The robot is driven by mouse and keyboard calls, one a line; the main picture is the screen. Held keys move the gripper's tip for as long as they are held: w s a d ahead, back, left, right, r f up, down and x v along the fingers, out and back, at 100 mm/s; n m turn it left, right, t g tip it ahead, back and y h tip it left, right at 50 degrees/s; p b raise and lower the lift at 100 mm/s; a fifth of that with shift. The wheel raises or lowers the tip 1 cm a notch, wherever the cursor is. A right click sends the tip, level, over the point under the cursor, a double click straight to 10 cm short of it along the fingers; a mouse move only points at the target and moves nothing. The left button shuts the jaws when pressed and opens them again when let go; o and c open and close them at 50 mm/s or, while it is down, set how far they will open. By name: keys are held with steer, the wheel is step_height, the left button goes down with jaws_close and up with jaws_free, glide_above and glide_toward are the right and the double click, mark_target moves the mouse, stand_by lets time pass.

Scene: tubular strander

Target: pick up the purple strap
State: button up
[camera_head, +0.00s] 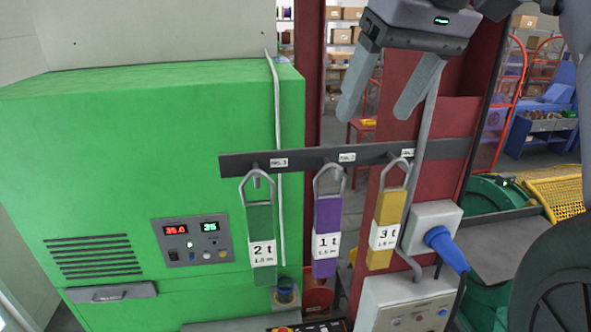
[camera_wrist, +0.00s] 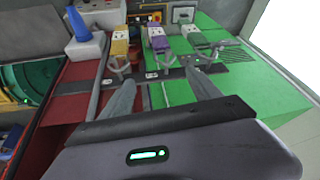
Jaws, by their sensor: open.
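The purple strap (camera_head: 327,238) hangs from the middle hook of a dark rail (camera_head: 300,158) and carries a white "1 t" label. A green strap (camera_head: 261,240) labelled "2 t" hangs to its left, and a yellow strap (camera_head: 387,225) labelled "3 t" to its right. My gripper (camera_head: 376,117) is open and empty, above the rail, up and to the right of the purple strap. In the wrist view the image is upside down; the purple strap (camera_wrist: 158,40) shows beyond the fingers of my gripper (camera_wrist: 167,88), between the yellow and green straps.
A green cabinet (camera_head: 150,150) with a red and green display stands behind the rail at left. A red column (camera_head: 430,120) rises behind it at right. A grey socket box with a blue plug (camera_head: 445,248) sits close to the yellow strap. Shelves with boxes are far behind.

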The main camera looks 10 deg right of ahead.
mark_target(327, 195)
steer(key=b+x, duration=0.2)
steer(key=x, duration=0.3)
steer(key=b+x, duration=0.2)
steer(key=x, duration=0.4)
steer(key=a+b+x, duration=0.1)
steer(key=b+x, duration=0.2)
steer(key=x, duration=0.3)
steer(key=shift+s, duration=0.25)
steer(key=shift+w+f, duration=0.15)
jaws_close()
